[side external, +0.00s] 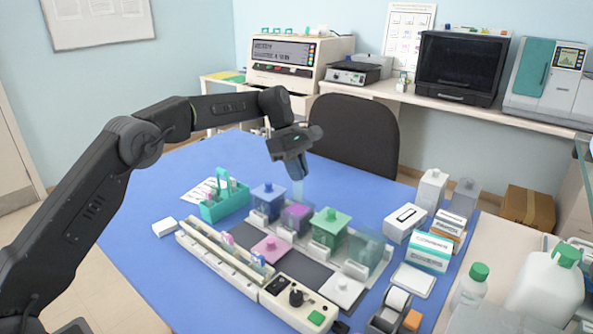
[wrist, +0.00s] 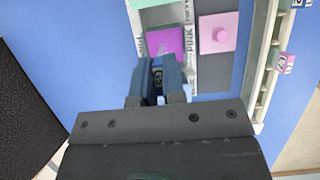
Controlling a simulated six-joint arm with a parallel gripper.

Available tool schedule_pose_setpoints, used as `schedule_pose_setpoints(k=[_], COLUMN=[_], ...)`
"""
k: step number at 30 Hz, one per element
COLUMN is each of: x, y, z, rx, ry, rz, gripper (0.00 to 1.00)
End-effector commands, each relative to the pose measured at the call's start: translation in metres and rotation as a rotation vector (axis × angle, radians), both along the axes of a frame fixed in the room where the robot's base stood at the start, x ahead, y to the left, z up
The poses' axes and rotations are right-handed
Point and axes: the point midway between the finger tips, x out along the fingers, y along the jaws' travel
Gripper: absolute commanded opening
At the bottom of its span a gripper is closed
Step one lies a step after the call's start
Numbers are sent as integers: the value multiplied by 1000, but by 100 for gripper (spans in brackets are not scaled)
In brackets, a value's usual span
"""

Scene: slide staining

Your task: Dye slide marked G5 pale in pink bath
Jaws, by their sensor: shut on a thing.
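My gripper (side external: 293,172) is shut on a thin, clear glass slide (side external: 298,188), which hangs down from the fingers above the baths. Its marking cannot be read. The pink bath (side external: 297,218) is an open glass jar with magenta liquid, just below the slide. I cannot tell whether the slide's lower edge is inside its mouth. In the wrist view my gripper (wrist: 160,72) is beside the magenta bath (wrist: 166,42), with the word PINK on its side strip, and the fingers hide most of the slide. The pink lid (side external: 271,246) lies on the dark mat in front of the bath.
A clear bath (side external: 368,252) stands farther right. A long white rack (side external: 215,258) with pink-labelled slides runs in front. A teal rack (side external: 225,206) stands left. Boxes stand at right.

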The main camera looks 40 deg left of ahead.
Motion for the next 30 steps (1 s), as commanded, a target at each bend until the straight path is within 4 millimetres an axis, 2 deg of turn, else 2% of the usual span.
schedule_pose_setpoints(k=[30], x=[0], y=[0], z=[-74], rx=[0], ry=[0], rz=[-4], gripper=[0])
